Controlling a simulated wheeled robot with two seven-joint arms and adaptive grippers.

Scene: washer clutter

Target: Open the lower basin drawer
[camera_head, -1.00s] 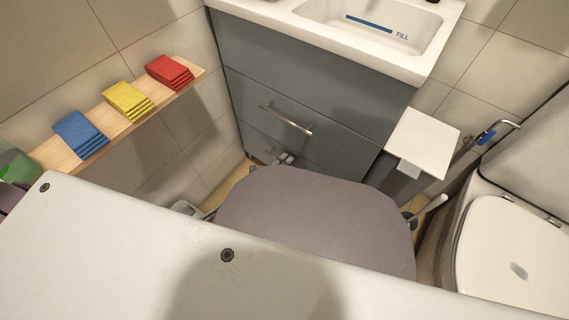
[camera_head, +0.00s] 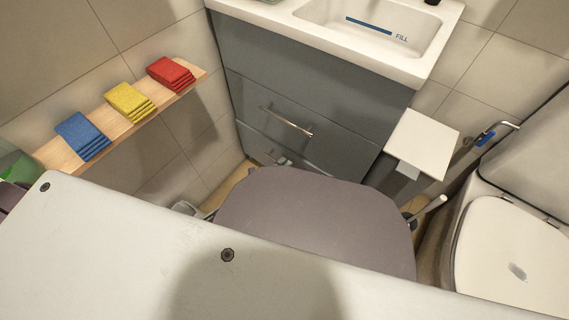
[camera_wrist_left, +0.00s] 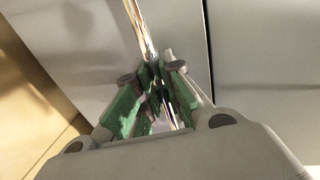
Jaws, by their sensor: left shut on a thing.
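The grey basin cabinet has an upper drawer with a metal bar handle (camera_head: 287,121). Below it is the lower drawer (camera_head: 256,142), mostly hidden behind my own grey body. In the left wrist view, my left gripper (camera_wrist_left: 160,82) is shut on a shiny metal bar, the lower drawer's handle (camera_wrist_left: 144,30). The green-padded fingers sit on both sides of it. In the head view, only a small bit of the left gripper (camera_head: 284,162) shows by the lower drawer. I cannot tell whether the drawer stands slightly out. My right gripper is out of view.
A white basin (camera_head: 375,30) tops the cabinet. A small white-lidded bin (camera_head: 422,140) and a toilet (camera_head: 510,245) stand to the right. A wooden shelf (camera_head: 112,128) with blue, yellow and red cloths is on the left wall.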

